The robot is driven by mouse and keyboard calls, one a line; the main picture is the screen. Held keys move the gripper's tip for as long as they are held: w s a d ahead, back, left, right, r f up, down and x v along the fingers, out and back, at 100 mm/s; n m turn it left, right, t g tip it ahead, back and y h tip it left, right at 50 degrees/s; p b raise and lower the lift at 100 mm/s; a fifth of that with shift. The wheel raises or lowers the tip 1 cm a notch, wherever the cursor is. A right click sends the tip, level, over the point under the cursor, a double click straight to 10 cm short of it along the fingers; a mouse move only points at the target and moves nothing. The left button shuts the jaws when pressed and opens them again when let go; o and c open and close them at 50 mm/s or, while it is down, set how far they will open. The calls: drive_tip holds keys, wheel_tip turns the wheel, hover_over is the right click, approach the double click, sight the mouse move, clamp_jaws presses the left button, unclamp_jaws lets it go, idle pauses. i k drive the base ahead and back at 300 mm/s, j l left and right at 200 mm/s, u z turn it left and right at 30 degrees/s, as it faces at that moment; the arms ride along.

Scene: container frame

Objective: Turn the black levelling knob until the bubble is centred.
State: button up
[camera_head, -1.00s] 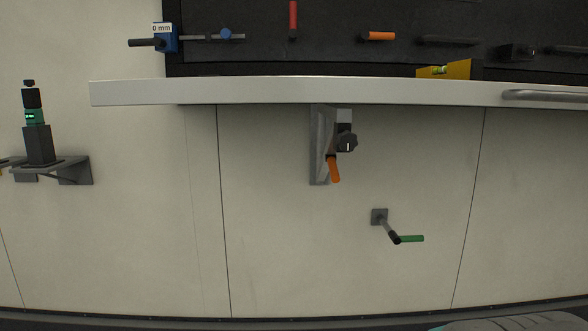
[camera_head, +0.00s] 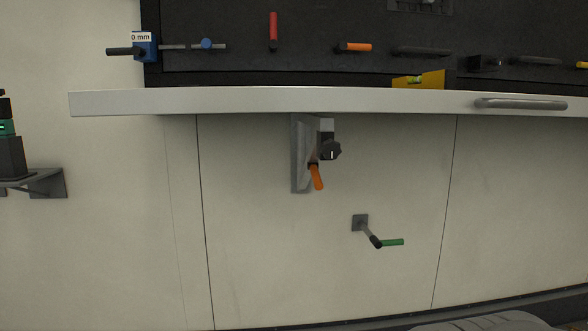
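The black levelling knob (camera_head: 331,150) with a white mark sits on a grey bracket (camera_head: 301,155) under the shelf. A yellow level block (camera_head: 432,80) with a green vial (camera_head: 414,80) stands behind the shelf's front edge. The vial is too small here to tell where the bubble lies. My gripper does not show in the view.
The white shelf (camera_head: 220,103) spans the view, with a grey bar handle (camera_head: 520,104) at right. An orange lever (camera_head: 317,177) hangs just below the knob. A green-handled crank (camera_head: 390,242) juts from the wall lower right. A wall bracket (camera_head: 40,183) holds a dark device at left.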

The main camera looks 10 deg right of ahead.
sight(331, 149)
drive_tip(key=k+j, duration=0.1)
drive_tip(key=j, duration=0.35)
drive_tip(key=k+j, duration=0.1)
drive_tip(key=j, duration=0.3)
drive_tip(key=k+j+z, duration=0.1)
drive_tip(key=j, duration=0.35)
drive_tip(key=l, duration=0.15)
